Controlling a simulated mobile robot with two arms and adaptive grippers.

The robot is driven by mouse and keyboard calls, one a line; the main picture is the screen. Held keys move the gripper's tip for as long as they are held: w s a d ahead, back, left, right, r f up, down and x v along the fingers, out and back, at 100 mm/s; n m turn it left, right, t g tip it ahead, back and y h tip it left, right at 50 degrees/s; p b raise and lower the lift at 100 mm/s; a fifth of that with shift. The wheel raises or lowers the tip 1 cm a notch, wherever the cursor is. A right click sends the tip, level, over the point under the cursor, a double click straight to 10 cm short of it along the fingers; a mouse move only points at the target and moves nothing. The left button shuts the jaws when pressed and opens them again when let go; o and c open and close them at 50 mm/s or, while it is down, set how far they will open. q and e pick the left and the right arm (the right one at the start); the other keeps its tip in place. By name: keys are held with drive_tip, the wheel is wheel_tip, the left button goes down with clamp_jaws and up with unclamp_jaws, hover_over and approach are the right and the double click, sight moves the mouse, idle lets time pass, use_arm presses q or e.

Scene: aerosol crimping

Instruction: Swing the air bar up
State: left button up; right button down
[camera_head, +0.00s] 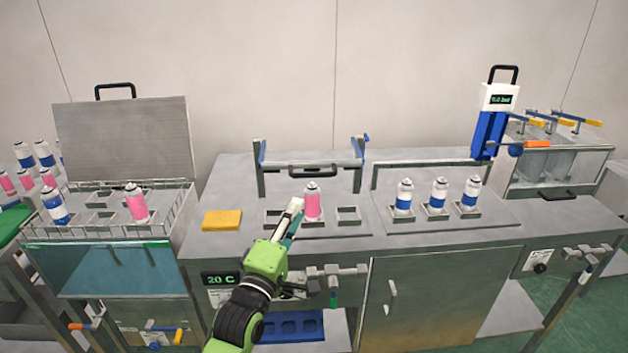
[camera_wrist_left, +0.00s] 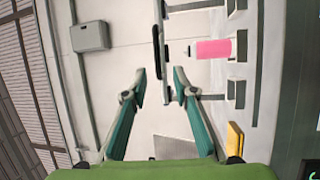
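The air bar (camera_head: 340,167) stretches low between two posts at the back of the middle station, with a black handle (camera_head: 305,172) along it. The handle (camera_wrist_left: 157,45) also shows upright in the left wrist view, ahead of the fingers. A pink can (camera_head: 312,204) stands upright in a nest in front of the bar; it lies sideways in the left wrist view (camera_wrist_left: 212,49). My left gripper (camera_head: 294,212) is in front of the bar, left of the can. Its two fingers (camera_wrist_left: 157,78) are apart with nothing held. My right gripper is not in view.
A yellow pad (camera_head: 222,220) lies left of the nests. Several blue-and-white cans (camera_head: 437,195) stand in nests to the right. A blue-and-white device (camera_head: 491,125) with a display stands at the back right. A rack (camera_head: 110,228) with cans stands left.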

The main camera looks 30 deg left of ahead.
sight(314, 175)
use_arm(q)
drive_tip(key=x, duration=0.4)
drive_tip(key=p+x, duration=0.1)
drive_tip(key=x, duration=0.3)
drive_tip(key=p+x, duration=0.1)
drive_tip(key=x, duration=0.3)
drive_tip(key=shift+w+r, duration=0.15)
drive_tip(key=shift+r, duration=0.25)
drive_tip(key=shift+w+a, duration=0.15)
drive_tip(key=shift+w, duration=0.55)
clamp_jaws()
